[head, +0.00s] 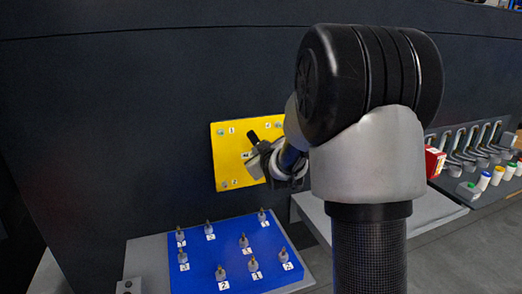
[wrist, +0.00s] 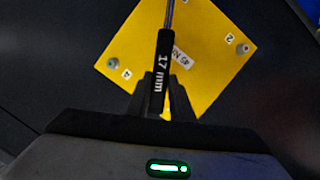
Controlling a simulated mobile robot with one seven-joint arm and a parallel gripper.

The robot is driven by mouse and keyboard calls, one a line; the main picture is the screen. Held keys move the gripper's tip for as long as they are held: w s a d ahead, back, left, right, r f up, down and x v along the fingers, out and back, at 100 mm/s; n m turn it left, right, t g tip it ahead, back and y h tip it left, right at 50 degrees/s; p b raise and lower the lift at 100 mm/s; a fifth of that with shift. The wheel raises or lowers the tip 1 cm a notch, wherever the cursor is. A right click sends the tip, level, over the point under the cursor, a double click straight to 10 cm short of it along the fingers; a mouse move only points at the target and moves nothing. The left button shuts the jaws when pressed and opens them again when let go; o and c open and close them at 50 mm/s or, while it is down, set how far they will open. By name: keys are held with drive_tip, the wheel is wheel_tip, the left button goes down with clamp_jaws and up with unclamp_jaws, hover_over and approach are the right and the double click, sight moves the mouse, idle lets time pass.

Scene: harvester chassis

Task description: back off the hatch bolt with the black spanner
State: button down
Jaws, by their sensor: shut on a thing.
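The yellow hatch plate (head: 226,160) is on the dark chassis wall, with bolts near its corners and number labels beside them. In the wrist view the plate (wrist: 205,85) shows a bolt (wrist: 113,63) at the left and another bolt (wrist: 243,48) at the right. My gripper (wrist: 160,102) is shut on the black spanner (wrist: 163,65), whose handle reads "17 mm". The spanner's silver shaft runs up out of the wrist view, so its working end is hidden there. In the head view my gripper (head: 268,165) is in front of the plate's right side, covering part of it.
A blue board (head: 238,262) with several numbered upright fittings lies below the plate on a grey shelf. To the right are a red box (head: 434,162), a row of levers (head: 470,145) and several coloured buttons (head: 497,175). My arm hides the middle right.

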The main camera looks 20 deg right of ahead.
drive_tip(key=shift+w, duration=0.25)
drive_tip(key=shift+w+b, duration=0.3)
drive_tip(key=shift+w, duration=0.55)
drive_tip(key=shift+a, duration=0.1)
drive_tip(key=a+f+b, duration=0.1)
drive_tip(key=b, duration=0.2)
drive_tip(key=shift+a+n+h, duration=0.15)
drive_tip(key=shift+n+h, duration=0.15)
drive_tip(key=shift+a+f+n+b, duration=0.4)
drive_tip(key=shift+a+b, duration=0.2)
drive_tip(key=shift+b, duration=0.3)
drive_tip(key=shift+r, duration=0.1)
